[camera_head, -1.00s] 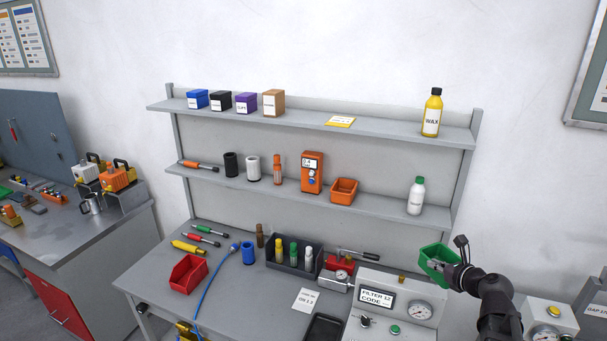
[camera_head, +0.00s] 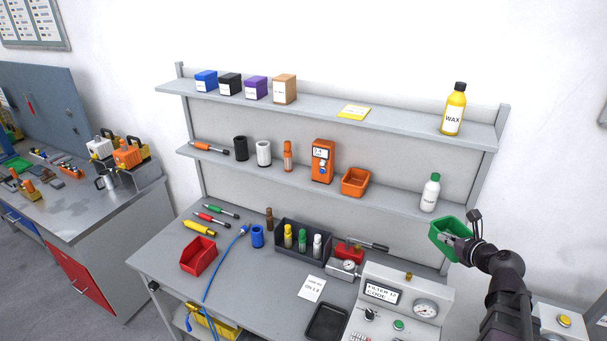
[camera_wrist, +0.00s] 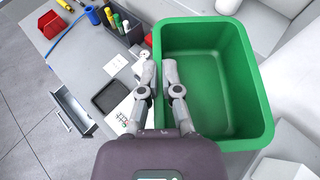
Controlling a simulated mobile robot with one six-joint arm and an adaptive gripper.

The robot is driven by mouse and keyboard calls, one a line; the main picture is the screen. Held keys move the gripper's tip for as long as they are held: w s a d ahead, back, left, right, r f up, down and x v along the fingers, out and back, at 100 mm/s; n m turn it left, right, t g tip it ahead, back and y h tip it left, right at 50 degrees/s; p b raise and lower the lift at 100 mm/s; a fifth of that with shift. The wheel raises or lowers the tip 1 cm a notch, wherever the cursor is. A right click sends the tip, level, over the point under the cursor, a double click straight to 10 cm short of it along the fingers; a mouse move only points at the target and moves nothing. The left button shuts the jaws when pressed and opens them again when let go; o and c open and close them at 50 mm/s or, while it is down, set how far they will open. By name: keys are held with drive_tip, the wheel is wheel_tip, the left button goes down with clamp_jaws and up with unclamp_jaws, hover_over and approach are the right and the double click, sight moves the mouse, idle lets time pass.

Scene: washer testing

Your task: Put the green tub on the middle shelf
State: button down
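The green tub (camera_head: 441,246) is held up in the air at the right, in front of the right end of the shelf rack. My gripper (camera_wrist: 160,77) is shut on its near left wall, with one finger on each side of the wall. The tub (camera_wrist: 215,85) is empty and roughly level in the wrist view. The middle shelf (camera_head: 398,203) of the grey rack lies to the left of the tub and a little higher in the picture. The fingertips are small and partly hidden in the head view.
The middle shelf bears an orange tub (camera_head: 355,182), an orange meter (camera_head: 322,160) and a green-capped white bottle (camera_head: 430,193) near its right end. A gap lies between orange tub and bottle. The bench below holds a gauge unit (camera_head: 400,300) and a red bin (camera_head: 198,256).

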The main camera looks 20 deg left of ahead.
drive_tip(key=shift+w, duration=0.15)
drive_tip(key=w+f+b, duration=0.3)
drive_tip(key=w, duration=1.6)
drive_tip(key=shift+w+d+f, duration=0.15)
drive_tip(key=shift+d, duration=0.15)
drive_tip(key=f+b, duration=0.4)
drive_tip(key=shift+w, duration=0.2)
idle(0.5)
drive_tip(key=c, duration=0.8)
unclamp_jaws()
